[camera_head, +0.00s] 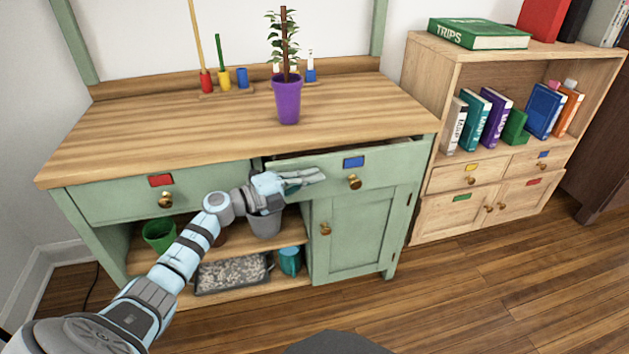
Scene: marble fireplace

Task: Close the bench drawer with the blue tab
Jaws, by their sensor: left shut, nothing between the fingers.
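The green bench drawer with the blue tab (354,162) is on the right side of the bench, with a brass knob (354,182). It stands partly open: a dark gap shows above its front edge, under the wooden top. My left gripper (318,176) is shut and empty. It is in front of the left part of this drawer's front, left of the knob; I cannot tell if it touches. The drawer with the red tab (160,181) is on the left of the bench and looks closed. My right gripper is not in view.
A purple pot (288,102) with a plant stands on the bench top (170,135). Below are a green pot (160,235), a grey bucket (264,224) and a tray (230,290). A closed cupboard door (357,232) is under the drawer. A bookcase (428,85) stands right.

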